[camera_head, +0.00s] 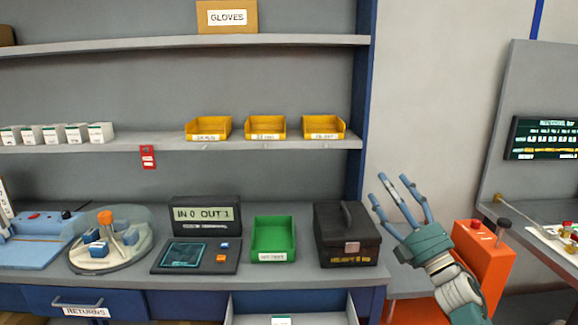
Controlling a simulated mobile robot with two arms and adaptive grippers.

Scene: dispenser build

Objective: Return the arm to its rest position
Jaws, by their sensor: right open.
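My right gripper (402,203) is raised at the right, with its fingers spread open and nothing between them. It is in front of the pale wall, to the right of the black toolbox (347,238). The fingers appear apart from the shelf unit and the toolbox. My left gripper does not show.
The workbench (215,280) holds a display console (206,214), a green bin (273,238) and a round dispenser (108,240). Yellow bins (265,128) stand on the shelf above. An orange box (483,254) is just right of my right wrist. A drawer (290,310) is below the bench.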

